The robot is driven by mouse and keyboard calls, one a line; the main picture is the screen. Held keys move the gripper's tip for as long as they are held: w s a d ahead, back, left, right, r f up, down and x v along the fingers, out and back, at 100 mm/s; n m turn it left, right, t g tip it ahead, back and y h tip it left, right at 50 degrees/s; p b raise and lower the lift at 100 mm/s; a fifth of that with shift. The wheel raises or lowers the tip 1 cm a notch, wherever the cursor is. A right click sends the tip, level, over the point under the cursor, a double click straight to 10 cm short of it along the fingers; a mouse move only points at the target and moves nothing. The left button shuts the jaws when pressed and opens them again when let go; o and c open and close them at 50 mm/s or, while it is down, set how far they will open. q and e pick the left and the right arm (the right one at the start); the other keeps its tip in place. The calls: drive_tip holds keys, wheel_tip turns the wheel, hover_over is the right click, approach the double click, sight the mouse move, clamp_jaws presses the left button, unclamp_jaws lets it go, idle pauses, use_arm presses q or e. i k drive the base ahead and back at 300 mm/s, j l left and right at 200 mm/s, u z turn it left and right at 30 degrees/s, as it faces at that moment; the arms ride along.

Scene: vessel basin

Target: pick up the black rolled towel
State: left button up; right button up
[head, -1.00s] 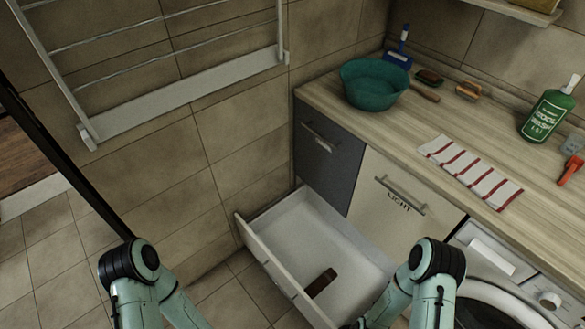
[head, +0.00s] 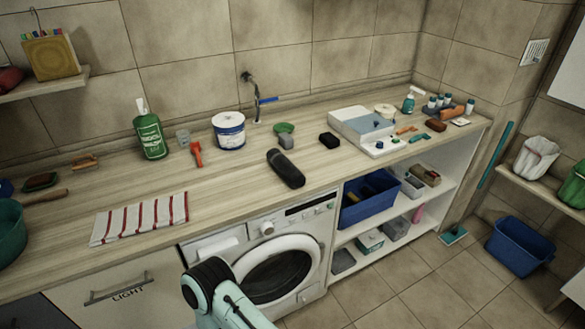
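The black rolled towel (head: 285,168) is a dark, thick cylinder lying on the wooden countertop above the washing machine. It lies slanted, with its near end close to the counter's front edge. Nothing touches it. One of my arms shows at the bottom of the head view, in front of the washing machine and below the towel, but its gripper is out of the frame. My other gripper is not in view either.
A striped cloth (head: 140,217) lies left of the towel. A white-and-blue tub (head: 229,131), a green bottle (head: 150,136) and a black block (head: 329,140) stand behind or beside it. The washing machine (head: 270,260) is below. Open shelves hold a blue bin (head: 370,198).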

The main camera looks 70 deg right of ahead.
sight(286, 167)
drive_tip(key=z, duration=2.45)
drive_tip(key=u, duration=0.65)
drive_tip(key=l+u, duration=0.1)
drive_tip(key=u, duration=0.3)
drive_tip(key=l+u, duration=0.1)
drive_tip(key=u, duration=0.25)
drive_tip(key=l+u, duration=0.15)
drive_tip(key=u, duration=0.25)
drive_tip(key=l+u, duration=0.15)
drive_tip(key=u, duration=0.25)
drive_tip(key=k+l+u, duration=0.1)
drive_tip(key=l+u, duration=0.2)
drive_tip(key=k+l+u, duration=0.1)
drive_tip(key=l+u, duration=0.25)
drive_tip(key=k+l+u, duration=0.15)
drive_tip(key=u, duration=0.15)
drive_tip(key=k+l+u, duration=0.6)
drive_tip(key=k+l, duration=0.1)
drive_tip(key=k, duration=0.05)
